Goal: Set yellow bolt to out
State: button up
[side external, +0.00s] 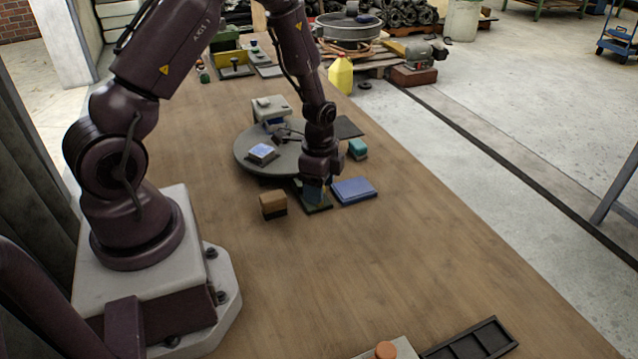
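I cannot make out a yellow bolt in this view. My gripper (314,183) points down at the front right edge of the round dark turntable (246,150). Its fingers are small and dark here, so I cannot tell whether they are open or shut. A small block with a pale blue top (262,152) sits on the turntable. A grey-white device (271,108) stands at its back. My arm hides part of the turntable.
A blue slab (354,190) lies right of the gripper, a tan and black block (272,205) to its left. A teal block (358,149) and dark mat (346,127) lie behind. A yellow jug (341,74) stands at the back. The front tabletop is mostly clear, with a black tray (470,343).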

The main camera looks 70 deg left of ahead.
notch_tip(320, 180, up, 13)
dwell(0.5)
jog(key=s+d+r+n+t, duration=0.2)
jog(key=s+d+r+n, duration=0.2)
jog(key=s+d+r, duration=0.2)
jog(key=s+d+r+n+t, duration=0.3)
jog(key=s+d+r+n, duration=0.2)
jog(key=r, duration=0.6)
jog(key=shift+s+d+r+t, duration=0.3)
jog(key=shift+s+d, duration=0.35)
jog(key=shift+s, duration=0.55)
